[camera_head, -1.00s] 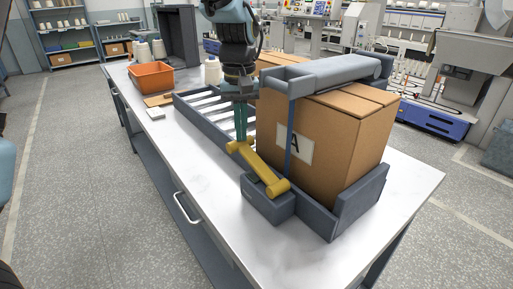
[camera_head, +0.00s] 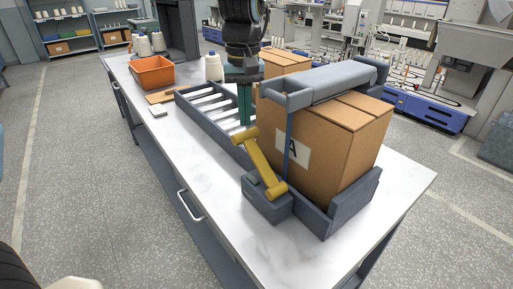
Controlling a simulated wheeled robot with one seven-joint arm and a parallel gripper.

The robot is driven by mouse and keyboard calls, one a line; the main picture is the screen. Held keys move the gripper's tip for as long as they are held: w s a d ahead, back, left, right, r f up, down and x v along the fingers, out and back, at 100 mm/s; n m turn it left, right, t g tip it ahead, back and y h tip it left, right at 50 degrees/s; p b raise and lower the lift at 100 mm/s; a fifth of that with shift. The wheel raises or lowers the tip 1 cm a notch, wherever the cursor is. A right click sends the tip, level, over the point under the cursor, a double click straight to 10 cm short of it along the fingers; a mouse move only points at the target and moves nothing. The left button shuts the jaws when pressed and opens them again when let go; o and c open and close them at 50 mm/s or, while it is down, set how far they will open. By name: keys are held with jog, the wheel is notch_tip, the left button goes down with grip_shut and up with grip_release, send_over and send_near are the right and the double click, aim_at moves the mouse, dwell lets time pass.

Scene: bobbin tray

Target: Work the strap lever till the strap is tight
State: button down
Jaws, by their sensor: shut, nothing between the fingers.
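The yellow strap lever (camera_head: 262,163) slants up and to the left from its grey ratchet block (camera_head: 267,202), with a crossbar handle at its upper end. The blue strap (camera_head: 288,140) runs from the block up the front of the cardboard box marked A (camera_head: 338,150) to the grey bar (camera_head: 325,83) over its top. I cannot tell how tight the strap is. My gripper (camera_head: 245,122) points down with its teal fingers shut and empty. The fingertips are right at the lever's handle, just above or behind it; I cannot tell whether they touch.
A roller track (camera_head: 186,98) runs behind the lever along the white table (camera_head: 185,165). An orange bin (camera_head: 152,73) and white bobbins (camera_head: 213,68) stand farther back. The table's front left is clear. The box and its grey cradle (camera_head: 352,205) fill the right side.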

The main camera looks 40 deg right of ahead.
aim_at(242, 134)
jog(key=shift+w+f+b, duration=0.25)
jog(key=shift+f+b, duration=0.3)
jog(key=shift+f, duration=0.5)
jog(key=shift+w+f+b, duration=0.3)
jog(key=shift+f+b, duration=0.25)
jog(key=shift+f, duration=0.55)
jog(key=shift+w+f+b, duration=0.25)
jog(key=shift+f+b, duration=0.3)
jog(key=shift+f, duration=0.5)
jog(key=r+p, duration=0.1)
jog(key=r, duration=0.1)
jog(key=s+r+p, duration=0.1)
jog(key=r+p, duration=0.3)
jog(key=shift+s+r, duration=0.3)
jog(key=shift+r, duration=0.05)
jog(key=shift+f, duration=0.1)
